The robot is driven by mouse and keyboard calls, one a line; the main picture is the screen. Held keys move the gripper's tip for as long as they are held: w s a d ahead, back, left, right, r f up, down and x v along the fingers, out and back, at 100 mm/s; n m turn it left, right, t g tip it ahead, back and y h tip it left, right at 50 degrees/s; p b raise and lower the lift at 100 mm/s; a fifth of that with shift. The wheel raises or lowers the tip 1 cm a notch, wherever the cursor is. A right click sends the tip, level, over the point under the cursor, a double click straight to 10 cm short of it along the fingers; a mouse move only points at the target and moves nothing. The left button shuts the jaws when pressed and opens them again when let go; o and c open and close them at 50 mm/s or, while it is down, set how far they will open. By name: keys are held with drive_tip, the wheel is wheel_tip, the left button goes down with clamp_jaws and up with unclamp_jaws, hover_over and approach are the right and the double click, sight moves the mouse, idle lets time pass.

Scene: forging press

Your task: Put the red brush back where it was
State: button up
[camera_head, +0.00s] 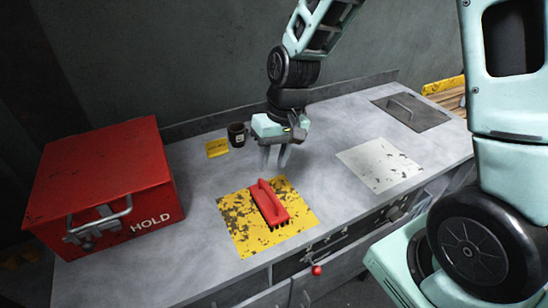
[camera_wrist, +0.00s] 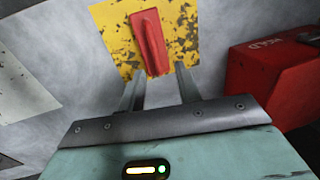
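The red brush (camera_head: 269,203) lies on the worn yellow square (camera_head: 240,229) on the grey worktop, its handle up and dark bristles showing below. In the wrist view the brush (camera_wrist: 150,41) is ahead of my fingertips, with the yellow square (camera_wrist: 112,30) around it. My gripper (camera_head: 275,160) is above the worktop just behind the brush, pointing down. Its two fingers (camera_wrist: 158,78) are apart with nothing between them. I see no contact between the gripper and the brush.
A red HOLD box (camera_head: 102,180) with a metal latch stands at the left. A worn white square (camera_head: 381,164) lies to the right. A dark plate with a handle (camera_head: 412,111) is at the back right. A dark mug (camera_head: 237,135) and small yellow pad (camera_head: 217,148) sit at the back.

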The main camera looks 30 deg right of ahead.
drive_tip(key=s+a+r+n, duration=0.4)
drive_tip(key=s, duration=0.5)
drive_tip(key=s+a+r+n+h, duration=0.1)
drive_tip(key=s+a+r+n, duration=0.2)
drive_tip(key=s, duration=0.7)
drive_tip(key=shift+s+a+r+n+h, duration=0.3)
drive_tip(key=shift+a+r+n, duration=0.1)
drive_tip(key=shift+a+r, duration=0.4)
